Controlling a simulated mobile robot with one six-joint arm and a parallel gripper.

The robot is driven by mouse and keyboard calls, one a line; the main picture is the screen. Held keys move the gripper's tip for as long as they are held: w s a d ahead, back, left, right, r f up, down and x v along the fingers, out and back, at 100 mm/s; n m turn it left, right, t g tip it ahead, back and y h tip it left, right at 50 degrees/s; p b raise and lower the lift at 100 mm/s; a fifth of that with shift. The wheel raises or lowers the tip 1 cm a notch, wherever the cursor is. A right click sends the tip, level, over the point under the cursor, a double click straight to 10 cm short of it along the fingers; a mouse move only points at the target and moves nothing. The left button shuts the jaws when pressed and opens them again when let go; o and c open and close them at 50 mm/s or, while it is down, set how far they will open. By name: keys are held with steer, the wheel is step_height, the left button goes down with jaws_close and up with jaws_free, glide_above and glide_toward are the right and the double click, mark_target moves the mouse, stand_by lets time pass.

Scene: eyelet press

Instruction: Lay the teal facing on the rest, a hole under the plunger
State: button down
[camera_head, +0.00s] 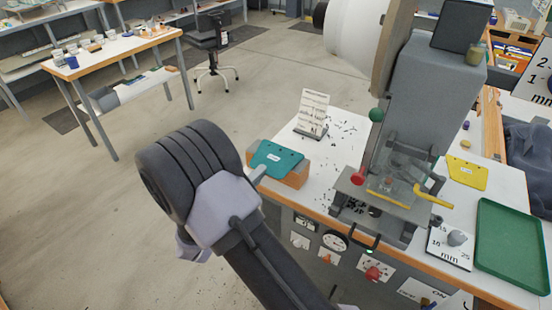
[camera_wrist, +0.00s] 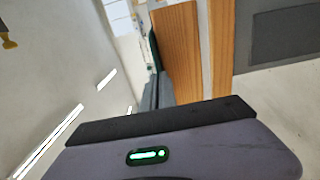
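The teal facing (camera_head: 277,157) lies flat on a wooden block (camera_head: 291,177) at the left edge of the bench, with a small white label and holes along it. My gripper (camera_head: 259,173) is at the facing's left edge, with a pale fingertip close to or touching it. Whether the fingers grip it is hidden. The grey press (camera_head: 428,95) stands to the right. Its flat grey rest (camera_head: 385,203) sits low at the front behind a clear guard. The plunger cannot be made out clearly.
A yellow facing (camera_head: 467,173) lies right of the press. A green tray (camera_head: 512,250) and a plate with a grey knob (camera_head: 452,243) stand at the front right. A card stand (camera_head: 313,112) is behind the block. Small dark bits are scattered between block and press.

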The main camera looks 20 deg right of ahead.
steer(key=r+v, duration=0.2)
steer(key=v, duration=0.7)
stand_by(0.4)
steer(key=shift+f, duration=0.1)
